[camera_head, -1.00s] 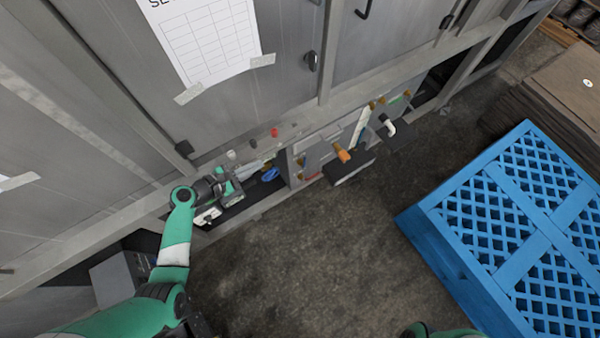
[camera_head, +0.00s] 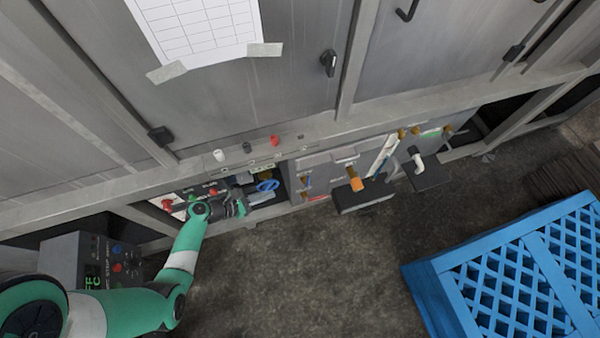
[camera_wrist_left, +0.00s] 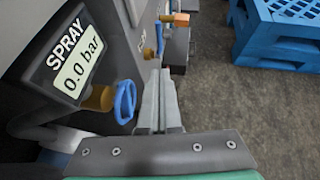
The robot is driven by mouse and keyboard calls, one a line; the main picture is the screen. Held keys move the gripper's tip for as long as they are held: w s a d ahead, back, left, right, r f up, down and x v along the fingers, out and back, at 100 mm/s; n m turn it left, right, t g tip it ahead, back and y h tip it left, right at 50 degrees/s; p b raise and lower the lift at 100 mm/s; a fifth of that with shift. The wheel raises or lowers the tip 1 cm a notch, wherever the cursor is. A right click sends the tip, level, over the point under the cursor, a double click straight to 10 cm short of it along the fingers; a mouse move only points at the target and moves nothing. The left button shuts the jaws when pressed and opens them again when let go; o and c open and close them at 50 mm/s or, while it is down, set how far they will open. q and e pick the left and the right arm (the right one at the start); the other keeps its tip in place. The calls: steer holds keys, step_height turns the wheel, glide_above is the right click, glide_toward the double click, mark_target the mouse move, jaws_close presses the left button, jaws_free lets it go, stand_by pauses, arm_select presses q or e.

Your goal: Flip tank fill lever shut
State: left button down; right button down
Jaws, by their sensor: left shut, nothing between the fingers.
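An orange-handled lever (camera_head: 356,183) stands out from the lower panel, right of centre in the head view. An orange handle on a brass fitting also shows at the top of the left wrist view (camera_wrist_left: 178,18). No label reading tank fill is legible, so I cannot tell for sure which lever bears that name. My left gripper (camera_head: 262,199) is shut and empty, beside the blue handwheel (camera_head: 267,185) and left of the orange lever. In the left wrist view its closed fingers (camera_wrist_left: 160,95) are just right of the blue handwheel (camera_wrist_left: 124,102). My right gripper is out of view.
A white-handled lever (camera_head: 418,162) and dark box-like parts (camera_head: 362,196) project further right. A spray display (camera_wrist_left: 78,73) reads 0.0 bar. A control box (camera_head: 90,265) stands at left. A blue pallet (camera_head: 425,290) is at lower right; the floor between is clear.

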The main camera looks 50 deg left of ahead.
arm_select(q)
step_height(320, 180, down, 2)
steer(key=w+b, duration=0.2)
steer(key=b, duration=0.5)
glide_toward(308, 182)
step_height(308, 182, down, 4)
steer(key=w, duration=0.2)
steer(key=w+b, duration=0.1)
steer(key=w, duration=0.2)
steer(key=shift+d+r+b, duration=0.25)
steer(key=shift+r+b, duration=0.05)
steer(key=shift+r, duration=0.05)
